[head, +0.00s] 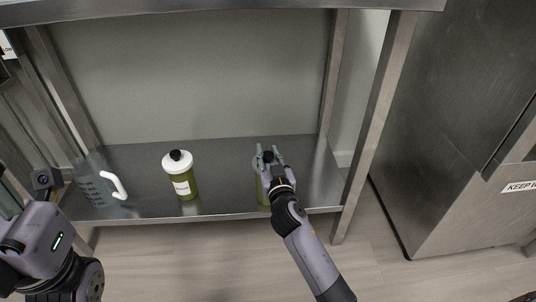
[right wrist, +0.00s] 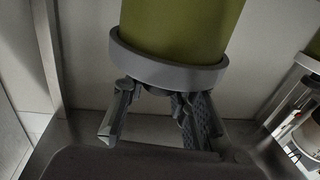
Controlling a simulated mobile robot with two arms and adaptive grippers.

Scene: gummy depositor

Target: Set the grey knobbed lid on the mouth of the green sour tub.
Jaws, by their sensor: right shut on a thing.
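The green sour tub (head: 262,193) stands upright on the steel shelf, partly hidden behind my right arm. It also shows inverted in the right wrist view (right wrist: 180,25). The grey lid (right wrist: 165,68) is at the tub's mouth and looks level with it, with no clear gap between them. My right gripper (head: 268,157) is over the tub, with its fingers (right wrist: 155,100) shut on the lid's dark knob (right wrist: 157,91). Part of my left arm shows at the lower left of the head view, but its fingers cannot be seen.
An olive tub with a white lid and black knob (head: 182,180) stands left of the green tub. A clear measuring jug with a white handle (head: 97,184) is farther left. Shelf posts (head: 372,125) stand at the right. The shelf (head: 225,170) is bare between the tubs.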

